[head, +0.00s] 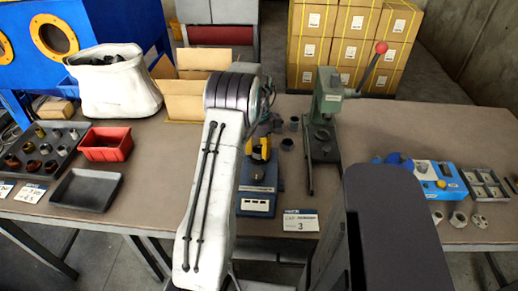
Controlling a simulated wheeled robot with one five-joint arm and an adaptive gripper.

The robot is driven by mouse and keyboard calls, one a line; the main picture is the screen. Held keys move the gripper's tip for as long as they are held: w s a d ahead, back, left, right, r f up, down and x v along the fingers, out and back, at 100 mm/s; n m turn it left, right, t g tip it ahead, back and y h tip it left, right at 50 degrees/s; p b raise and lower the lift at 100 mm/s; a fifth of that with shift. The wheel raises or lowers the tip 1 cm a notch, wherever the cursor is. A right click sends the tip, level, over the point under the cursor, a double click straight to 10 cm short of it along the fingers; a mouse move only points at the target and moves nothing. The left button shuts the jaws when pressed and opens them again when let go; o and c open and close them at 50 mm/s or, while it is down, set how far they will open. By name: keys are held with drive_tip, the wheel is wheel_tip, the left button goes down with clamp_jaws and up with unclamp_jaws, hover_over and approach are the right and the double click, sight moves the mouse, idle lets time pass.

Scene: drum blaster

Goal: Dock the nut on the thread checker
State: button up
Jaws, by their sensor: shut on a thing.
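My gripper (259,150), black and yellow, shows in the head view just right of my white arm, below its dark elbow. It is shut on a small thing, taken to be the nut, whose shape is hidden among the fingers. Under the gripper is a blue block with a white label (256,206), which looks like the thread checker; its upper part is dark and partly covered by my gripper and arm. I cannot tell whether the held nut touches it.
A green lever press (323,130) with a red knob stands close on the right. A number 3 card (300,221) lies at the table's front edge. Loose nuts (458,219) and a blue case (425,178) are at right. A red bin (106,144) and black tray (86,190) are at left.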

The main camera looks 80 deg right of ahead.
drive_tip(key=shift+f+b, duration=0.35)
drive_tip(key=shift+f, duration=0.2)
drive_tip(key=o, duration=0.9)
drive_tip(key=shift+c, duration=0.2)
drive_tip(key=shift+r, duration=0.1)
wheel_tip(320, 180, up, 11)
drive_tip(key=p, duration=0.8)
idle(0.5)
